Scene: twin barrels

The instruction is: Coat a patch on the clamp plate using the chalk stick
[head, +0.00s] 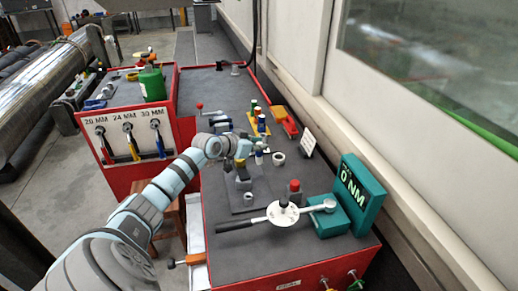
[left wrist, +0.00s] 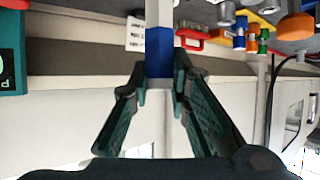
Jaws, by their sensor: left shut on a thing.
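My left gripper (head: 245,150) is above the red bench's dark top, left of a white ring. It is shut on a white stick with a blue band, which I take as the chalk stick (head: 259,157). In the left wrist view the chalk stick (left wrist: 159,48) sits between the fingertips (left wrist: 160,80). A dark square plate (head: 237,208), possibly the clamp plate, lies on the bench below the gripper, with a yellow and dark block (head: 243,183) on it. I see no clear coating on it. My right gripper does not show.
A torque wrench (head: 262,221) lies across a white disc at the plate's front right, beside a teal readout box (head: 352,195). A white ring (head: 278,159) and a small metal ring (head: 248,198) are close by. A yellow rack (head: 258,122) of coloured sticks stands behind.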

